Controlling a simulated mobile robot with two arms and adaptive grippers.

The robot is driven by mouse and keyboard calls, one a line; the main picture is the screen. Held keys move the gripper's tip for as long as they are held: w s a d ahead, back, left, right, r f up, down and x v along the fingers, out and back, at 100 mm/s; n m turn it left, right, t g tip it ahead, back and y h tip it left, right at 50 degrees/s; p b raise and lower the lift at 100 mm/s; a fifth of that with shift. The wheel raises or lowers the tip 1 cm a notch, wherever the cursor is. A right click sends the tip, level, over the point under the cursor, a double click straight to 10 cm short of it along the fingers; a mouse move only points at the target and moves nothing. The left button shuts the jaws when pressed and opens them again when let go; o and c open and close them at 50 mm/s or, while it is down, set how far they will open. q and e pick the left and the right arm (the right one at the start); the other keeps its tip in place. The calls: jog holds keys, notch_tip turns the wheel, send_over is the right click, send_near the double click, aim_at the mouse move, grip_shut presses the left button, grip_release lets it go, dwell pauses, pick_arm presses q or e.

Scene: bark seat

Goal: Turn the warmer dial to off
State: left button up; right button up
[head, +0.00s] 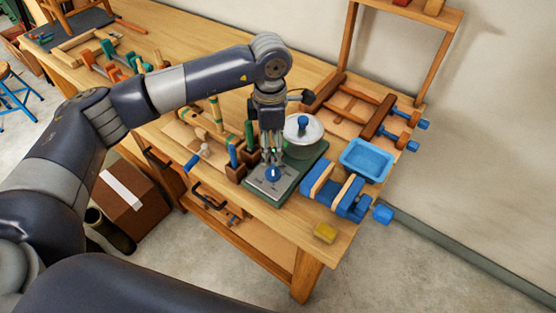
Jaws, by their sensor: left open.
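The warmer (258,197) is a dark green base with a grey panel on its front part, near the table's front edge. Its dial (272,173) is a small blue knob on that panel. A round metal pot with a lid and blue knob (303,130) stands on the warmer's back part. My left gripper (271,158) points down just above and behind the dial, with its fingers apart. I cannot tell whether the fingertips touch the dial. The dial's exact setting is too small to read. My right gripper is not in view.
A blue vise (338,193) is right of the warmer, with a blue tray (366,160) behind it. Wooden holders with upright handles (236,170) stand close on the left. Clamps (372,115) lie at the back right.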

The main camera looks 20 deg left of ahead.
aim_at(273, 169)
pick_arm(q)
notch_tip(273, 169, down, 7)
jog(key=shift+f+p, duration=0.2)
jog(key=shift+p, duration=0.85)
jog(key=shift+f, duration=0.65)
jog(key=c, duration=1)
